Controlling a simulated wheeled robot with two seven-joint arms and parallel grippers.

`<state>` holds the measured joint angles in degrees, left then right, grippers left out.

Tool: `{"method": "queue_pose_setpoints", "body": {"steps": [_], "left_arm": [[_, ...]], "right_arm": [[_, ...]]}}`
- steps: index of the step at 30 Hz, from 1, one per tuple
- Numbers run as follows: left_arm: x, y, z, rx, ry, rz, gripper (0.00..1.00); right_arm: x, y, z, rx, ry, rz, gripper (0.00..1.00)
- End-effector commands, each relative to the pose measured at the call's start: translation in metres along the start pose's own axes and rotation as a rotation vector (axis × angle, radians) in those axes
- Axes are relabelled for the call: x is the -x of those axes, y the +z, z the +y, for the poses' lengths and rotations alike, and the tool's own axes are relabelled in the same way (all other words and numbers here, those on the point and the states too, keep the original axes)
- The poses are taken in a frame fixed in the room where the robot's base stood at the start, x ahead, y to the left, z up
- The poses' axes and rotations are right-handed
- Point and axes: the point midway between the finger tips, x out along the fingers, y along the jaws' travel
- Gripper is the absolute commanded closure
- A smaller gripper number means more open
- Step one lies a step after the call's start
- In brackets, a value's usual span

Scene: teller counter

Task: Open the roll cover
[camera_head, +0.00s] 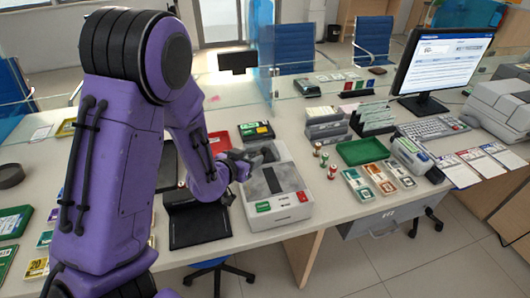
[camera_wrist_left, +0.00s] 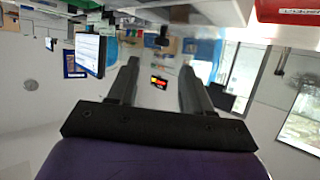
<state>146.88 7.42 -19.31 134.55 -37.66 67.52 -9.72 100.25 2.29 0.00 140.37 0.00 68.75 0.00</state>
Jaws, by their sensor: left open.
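A light grey box-shaped machine (camera_head: 285,200) stands on the counter, with a dark strip along its top and a green and a red label or button on its front. It seems to be the machine with the roll cover; I cannot tell the cover's state. My left gripper (camera_head: 264,155) is over the machine's rear left top, its fingers dark and small here. In the left wrist view the left gripper (camera_wrist_left: 160,85) has its two fingers apart with nothing between them. I cannot tell whether it touches the machine. My right gripper is not in view.
A black open case or pad (camera_head: 200,222) lies left of the machine. A card terminal (camera_head: 256,131) stands behind it. Small rolls (camera_head: 323,159), a green tray (camera_head: 362,151) and banknote stacks (camera_head: 382,179) are to the right. A monitor (camera_head: 440,62) stands further right.

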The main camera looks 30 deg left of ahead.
Motion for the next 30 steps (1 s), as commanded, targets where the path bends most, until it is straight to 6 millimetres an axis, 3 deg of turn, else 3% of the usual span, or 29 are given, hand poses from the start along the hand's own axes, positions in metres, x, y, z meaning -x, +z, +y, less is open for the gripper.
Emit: {"method": "queue_pose_setpoints", "body": {"steps": [6,12,22,23,27,30], "left_arm": [[-0.048,-0.002,-0.002,0.001,-0.002,-0.002,0.50],[-0.081,-0.001,0.000,0.001,0.000,-0.002,0.50],[-0.089,-0.001,0.002,0.000,0.002,-0.001,0.50],[-0.089,-0.001,0.002,0.000,0.002,-0.001,0.57],[-0.089,-0.001,0.001,0.000,0.002,-0.001,1.00],[-0.089,-0.001,0.001,0.000,0.002,-0.001,1.00]], "right_arm": [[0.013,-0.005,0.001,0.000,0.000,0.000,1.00],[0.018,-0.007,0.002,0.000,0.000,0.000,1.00],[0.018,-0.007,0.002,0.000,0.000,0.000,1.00],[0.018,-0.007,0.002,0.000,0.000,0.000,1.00],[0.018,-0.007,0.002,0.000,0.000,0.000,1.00],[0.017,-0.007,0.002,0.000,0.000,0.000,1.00]]}}
